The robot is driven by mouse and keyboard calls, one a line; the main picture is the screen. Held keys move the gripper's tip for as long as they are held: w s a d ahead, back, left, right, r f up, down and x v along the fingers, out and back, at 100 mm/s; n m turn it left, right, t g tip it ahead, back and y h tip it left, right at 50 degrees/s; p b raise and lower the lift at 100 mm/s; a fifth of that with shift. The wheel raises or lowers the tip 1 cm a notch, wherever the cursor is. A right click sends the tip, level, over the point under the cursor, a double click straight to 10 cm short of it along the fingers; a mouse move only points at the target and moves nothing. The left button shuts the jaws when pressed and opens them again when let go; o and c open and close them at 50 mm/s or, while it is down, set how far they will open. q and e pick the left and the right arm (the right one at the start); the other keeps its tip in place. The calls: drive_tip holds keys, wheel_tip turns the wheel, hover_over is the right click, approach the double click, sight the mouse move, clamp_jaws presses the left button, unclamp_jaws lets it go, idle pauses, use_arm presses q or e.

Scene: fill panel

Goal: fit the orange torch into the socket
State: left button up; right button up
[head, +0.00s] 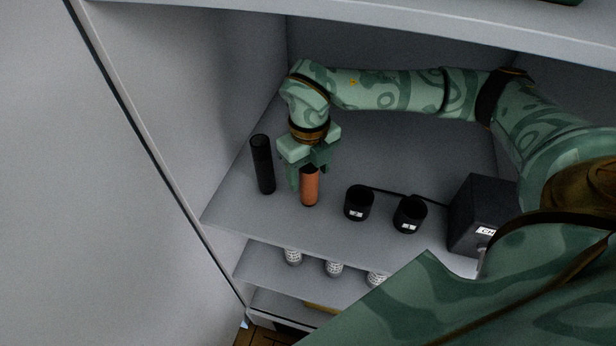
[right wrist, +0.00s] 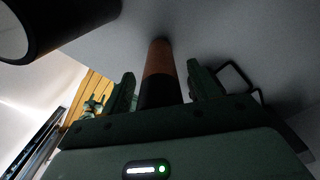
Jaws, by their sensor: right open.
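The orange torch (head: 310,190) stands upright on the shelf. My right gripper (head: 308,178) is above it, pointing down with its fingers around the torch's upper part. In the right wrist view the torch (right wrist: 159,65) shows orange with a dark end, between the two open fingers (right wrist: 158,85), with a visible gap on each side. Two black cup-like sockets stand to its right, a nearer one (head: 359,204) and a farther one (head: 410,215), each with a small white label. Both look empty. The labels are too small to read.
A black torch-like cylinder (head: 263,165) stands close to the left of the orange torch; a dark cylinder (right wrist: 45,25) also shows in the right wrist view. A black box (head: 480,215) with a cable is at right. Below, a lower shelf (head: 262,258) holds several patterned white items.

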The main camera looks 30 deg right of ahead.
drive_tip(key=shift+f, duration=0.1)
drive_tip(key=c, duration=1.3)
